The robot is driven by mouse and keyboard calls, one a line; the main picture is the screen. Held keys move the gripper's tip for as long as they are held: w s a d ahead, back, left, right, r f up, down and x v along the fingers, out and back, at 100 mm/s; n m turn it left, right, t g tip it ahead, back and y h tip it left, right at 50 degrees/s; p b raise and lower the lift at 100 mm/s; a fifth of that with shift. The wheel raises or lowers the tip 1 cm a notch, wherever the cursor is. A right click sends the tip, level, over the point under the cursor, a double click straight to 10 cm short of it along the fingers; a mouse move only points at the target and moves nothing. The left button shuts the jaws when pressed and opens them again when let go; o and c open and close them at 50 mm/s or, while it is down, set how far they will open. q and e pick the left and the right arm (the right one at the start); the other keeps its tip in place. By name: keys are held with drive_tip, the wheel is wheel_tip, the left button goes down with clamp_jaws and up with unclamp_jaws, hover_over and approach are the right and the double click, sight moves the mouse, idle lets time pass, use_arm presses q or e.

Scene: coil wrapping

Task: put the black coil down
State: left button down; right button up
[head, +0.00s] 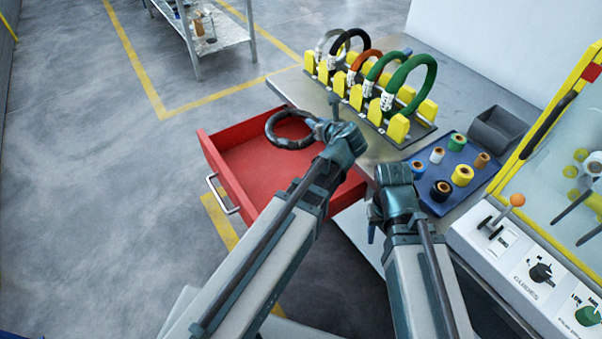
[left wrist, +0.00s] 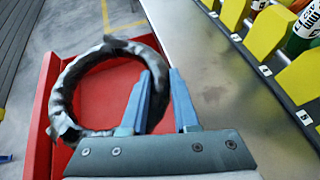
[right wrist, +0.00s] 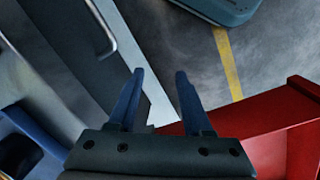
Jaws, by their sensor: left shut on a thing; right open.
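The black coil (head: 284,145) is a dark ring with grey, shiny patches. My left gripper (head: 316,126) is shut on its right side and holds it over the open red drawer (head: 222,178). In the left wrist view the coil (left wrist: 60,92) hangs left of the fingers (left wrist: 160,88), above the red drawer (left wrist: 40,125); one finger crosses its edge. The gap beneath the coil is hard to judge. My right gripper (right wrist: 158,90) is open and empty, pointing down beside the bench front, with the drawer (right wrist: 262,150) to its right in the right wrist view.
A rack (head: 400,128) with several coloured coils stands on the metal bench (head: 460,85). A blue tray (head: 436,200) of tape rolls and a grey bin (head: 498,130) lie to its right, near a control panel (head: 525,265). The drawer's floor looks empty.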

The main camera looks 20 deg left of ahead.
use_arm(q)
drive_tip(key=shift+s+a+f, duration=0.2)
drive_tip(key=shift+f, duration=0.15)
wheel_tip(320, 180, down, 18)
drive_tip(key=b, duration=1.8)
drive_tip(key=shift+f+b, duration=0.4)
drive_tip(key=shift+b, duration=0.1)
drive_tip(key=shift+f, duration=0.2)
drive_tip(key=c, duration=0.7)
unclamp_jaws()
drive_tip(key=shift+o, duration=0.2)
drive_tip(key=shift+r, duration=0.15)
